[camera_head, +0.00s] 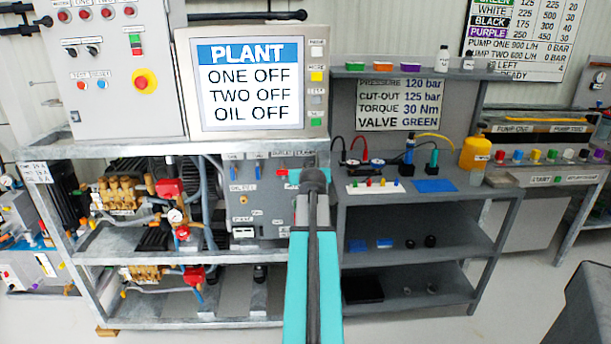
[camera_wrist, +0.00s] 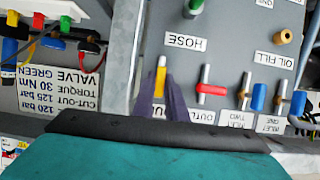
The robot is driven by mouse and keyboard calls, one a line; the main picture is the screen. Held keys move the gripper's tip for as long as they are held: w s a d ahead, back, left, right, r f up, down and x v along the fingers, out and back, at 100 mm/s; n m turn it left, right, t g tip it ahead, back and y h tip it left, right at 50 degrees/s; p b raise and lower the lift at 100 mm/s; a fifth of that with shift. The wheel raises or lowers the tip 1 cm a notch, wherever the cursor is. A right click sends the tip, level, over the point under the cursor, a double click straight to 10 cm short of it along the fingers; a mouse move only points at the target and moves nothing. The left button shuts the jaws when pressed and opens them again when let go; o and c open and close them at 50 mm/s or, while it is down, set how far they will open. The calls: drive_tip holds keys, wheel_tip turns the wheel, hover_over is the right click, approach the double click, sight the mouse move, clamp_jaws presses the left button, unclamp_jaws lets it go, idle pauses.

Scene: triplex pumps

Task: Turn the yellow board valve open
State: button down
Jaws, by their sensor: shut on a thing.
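In the wrist view, which is upside down, the yellow board valve (camera_wrist: 161,80) shows as a narrow upright yellow handle with a pale end. It stands on the grey valve board (camera_wrist: 232,45). The two dark fingers of my gripper (camera_wrist: 160,92) are shut on the handle, one on each side. The label by it is mostly hidden by the fingers. In the head view my arm reaches to the right part of the board (camera_head: 250,200) and hides the yellow valve and the fingertips.
A red valve (camera_wrist: 205,86) with a crosswise handle sits just right of my fingers in the wrist view. Blue valves (camera_wrist: 258,97) stand farther right. A green fitting (camera_wrist: 194,7) and a brass fitting (camera_wrist: 283,37) are above. A grey post (camera_wrist: 123,55) is close on the left.

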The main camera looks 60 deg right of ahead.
drive_tip(key=c, duration=1.8)
unclamp_jaws()
drive_tip(key=shift+s+d+r, duration=0.1)
drive_tip(key=shift+d+r, duration=0.05)
drive_tip(key=shift+d, duration=0.05)
drive_tip(key=shift+a, duration=0.1)
drive_tip(key=shift+a, duration=0.15)
drive_tip(key=b+v, duration=0.2)
drive_tip(key=v, duration=0.9)
drive_tip(key=shift+f, duration=0.2)
drive_tip(key=b, duration=0.2)
drive_tip(key=shift+s+a+r+b, duration=0.15)
drive_tip(key=shift+s+a+b, duration=0.1)
drive_tip(key=shift+s+b, duration=0.1)
drive_tip(key=shift+b+v, duration=0.9)
drive_tip(key=shift+b, duration=1.3)
